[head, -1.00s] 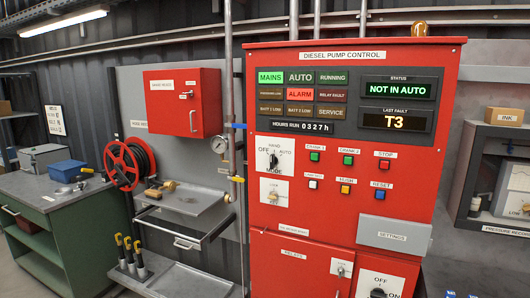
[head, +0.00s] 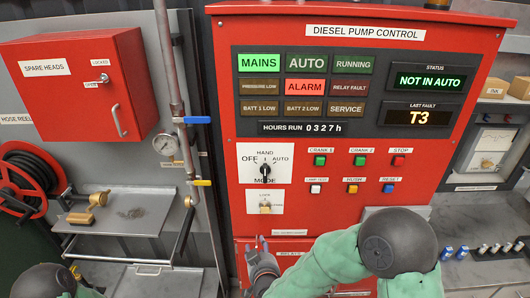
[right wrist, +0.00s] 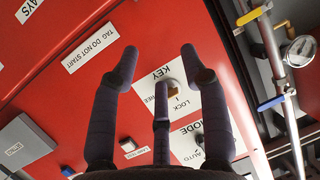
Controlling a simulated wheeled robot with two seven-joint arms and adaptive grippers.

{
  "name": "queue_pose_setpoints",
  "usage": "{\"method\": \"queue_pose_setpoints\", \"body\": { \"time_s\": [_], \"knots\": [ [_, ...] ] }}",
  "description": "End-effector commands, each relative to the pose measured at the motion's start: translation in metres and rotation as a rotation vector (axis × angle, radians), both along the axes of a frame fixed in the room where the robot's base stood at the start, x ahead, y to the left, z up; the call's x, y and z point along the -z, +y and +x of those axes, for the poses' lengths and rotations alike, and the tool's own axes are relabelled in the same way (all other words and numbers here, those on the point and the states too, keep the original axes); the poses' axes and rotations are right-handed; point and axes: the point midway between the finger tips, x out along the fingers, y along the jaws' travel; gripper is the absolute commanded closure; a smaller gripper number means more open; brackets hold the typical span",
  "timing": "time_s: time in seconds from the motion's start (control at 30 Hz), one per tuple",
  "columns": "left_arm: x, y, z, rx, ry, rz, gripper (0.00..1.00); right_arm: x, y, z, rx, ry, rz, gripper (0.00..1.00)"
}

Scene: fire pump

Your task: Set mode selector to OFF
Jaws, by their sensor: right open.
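The mode selector is a black knob (head: 265,170) on a white plate marked OFF, HAND and AUTO, on the red pump control panel (head: 225,100). It looks roughly upright, towards HAND. In the right wrist view the mode plate (right wrist: 185,150) shows at the lower right, partly hidden by a finger. My right gripper (head: 258,246) is open and empty, below the selector and the key switch (head: 265,208) and apart from both. In the right wrist view its spread fingers (right wrist: 165,72) frame the key switch (right wrist: 172,88). My left gripper is not seen; only part of my left arm shows at the lower left.
Push buttons (head: 320,160) sit right of the selector. A pipe with a blue-handled valve (head: 197,120) and gauge (head: 167,146) runs left of the panel. A red spare heads box (head: 75,90) and metal tray (head: 120,212) stand farther left. Space before the selector is clear.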

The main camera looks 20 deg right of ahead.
Motion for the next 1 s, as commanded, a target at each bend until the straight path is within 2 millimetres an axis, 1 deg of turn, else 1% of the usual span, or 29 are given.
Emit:
{"method": "queue_pose_setpoints", "body": {
  "time_s": [0.03,0.07,0.1,0.2,0.3,0.4,0.5,0.57,0.67,1.0],
  "knots": [
    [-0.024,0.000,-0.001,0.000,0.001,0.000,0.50,-0.052,-0.001,0.002,0.021,-0.073,-0.017,0.55],
    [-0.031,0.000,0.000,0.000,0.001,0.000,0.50,-0.073,-0.002,0.002,0.034,-0.110,-0.030,0.55],
    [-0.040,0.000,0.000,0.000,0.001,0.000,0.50,-0.098,-0.004,0.001,0.056,-0.155,-0.045,0.55],
    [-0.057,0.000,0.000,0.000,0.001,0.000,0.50,-0.152,-0.009,-0.003,0.103,-0.251,-0.075,0.55],
    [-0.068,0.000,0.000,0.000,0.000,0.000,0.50,-0.188,-0.014,-0.008,0.143,-0.316,-0.095,0.55],
    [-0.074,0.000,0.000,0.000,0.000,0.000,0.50,-0.207,-0.017,-0.012,0.166,-0.351,-0.108,0.55],
    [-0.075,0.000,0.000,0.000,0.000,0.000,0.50,-0.214,-0.019,-0.011,0.179,-0.365,-0.111,0.55],
    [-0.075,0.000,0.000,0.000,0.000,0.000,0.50,-0.214,-0.021,-0.008,0.181,-0.368,-0.112,0.55],
    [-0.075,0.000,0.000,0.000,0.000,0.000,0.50,-0.213,-0.024,0.004,0.183,-0.366,-0.113,0.55],
    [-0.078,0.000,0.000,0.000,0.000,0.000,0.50,-0.213,-0.041,0.061,0.181,-0.366,-0.112,0.55]
  ]
}}
